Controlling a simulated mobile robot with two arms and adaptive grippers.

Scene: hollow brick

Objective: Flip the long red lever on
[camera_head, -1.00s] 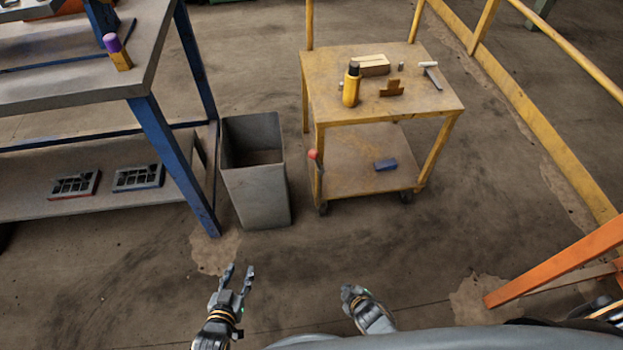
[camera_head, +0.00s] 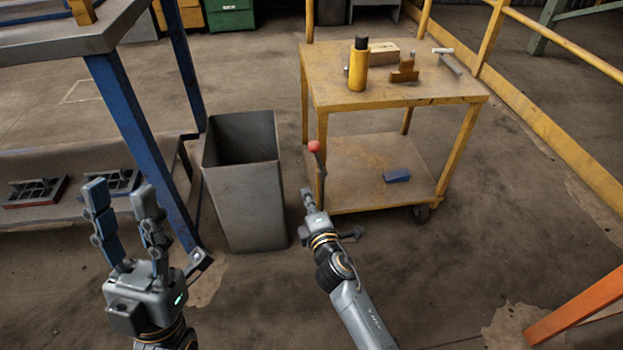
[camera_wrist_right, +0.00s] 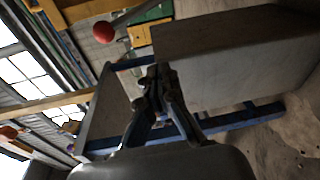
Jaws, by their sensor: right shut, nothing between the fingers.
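The lever shows as a red ball knob (camera_head: 314,146) on a thin dark rod at the front left leg of the yellow cart. In the right wrist view the red knob (camera_wrist_right: 103,32) is at the upper left, with its rod running up to the right. My right gripper (camera_head: 307,192) is shut and empty, just below the knob in the head view; I cannot tell whether it touches the rod. In the right wrist view its fingertips (camera_wrist_right: 158,75) are together, apart from the knob. My left gripper (camera_head: 120,200) is open and empty at the lower left, fingers pointing up.
The yellow cart (camera_head: 400,95) carries a yellow bottle (camera_head: 357,66) and small items on top, and a blue block (camera_head: 397,175) below. A grey bin (camera_head: 245,190) stands left of the cart. A blue-legged workbench (camera_head: 60,45) is at left. A yellow rail (camera_head: 560,140) runs along the right.

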